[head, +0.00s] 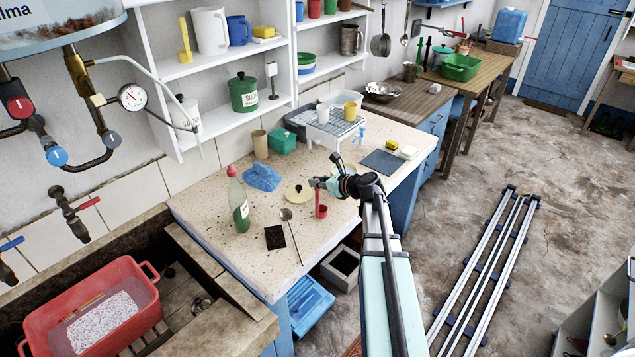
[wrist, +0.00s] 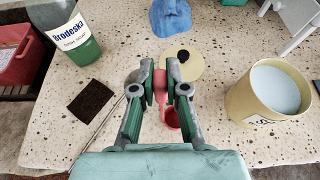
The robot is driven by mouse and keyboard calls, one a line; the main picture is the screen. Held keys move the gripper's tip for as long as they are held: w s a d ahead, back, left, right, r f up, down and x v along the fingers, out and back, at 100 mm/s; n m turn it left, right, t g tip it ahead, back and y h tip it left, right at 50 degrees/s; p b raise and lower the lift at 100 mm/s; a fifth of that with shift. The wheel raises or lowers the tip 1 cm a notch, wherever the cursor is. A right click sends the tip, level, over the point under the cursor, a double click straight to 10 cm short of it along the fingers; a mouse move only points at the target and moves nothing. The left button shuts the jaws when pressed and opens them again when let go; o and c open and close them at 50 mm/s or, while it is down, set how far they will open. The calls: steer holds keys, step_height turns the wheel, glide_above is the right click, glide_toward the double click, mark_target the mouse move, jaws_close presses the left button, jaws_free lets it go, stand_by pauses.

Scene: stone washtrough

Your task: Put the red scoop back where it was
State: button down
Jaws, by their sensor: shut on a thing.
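The red scoop (head: 321,210) hangs from my gripper (head: 316,183), bowl down, over the speckled counter. In the wrist view my gripper (wrist: 160,77) is shut on the scoop's handle, and the scoop's bowl (wrist: 171,117) shows between the fingers. I cannot tell whether the bowl touches the counter. A cream tub (wrist: 274,92) with pale blue contents stands open to the right of my gripper in the wrist view. A cream lid with a black knob (head: 298,193) lies on the counter beside the gripper; it also shows in the wrist view (wrist: 184,62).
A green bottle (head: 238,200), a dark pad (head: 275,237) and a long metal spoon (head: 291,233) lie or stand left of the scoop. A blue cloth (head: 262,177) is behind them. A dish rack (head: 335,127) stands farther back. Bare counter separates these things.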

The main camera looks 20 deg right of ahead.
steer(key=shift+f, duration=0.15)
steer(key=c, duration=1.2)
jaws_free()
steer(key=shift+r, duration=0.2)
steer(key=b+v, duration=0.2)
steer(key=v, duration=1)
steer(key=shift+b, duration=0.35)
steer(key=shift+f, duration=0.1)
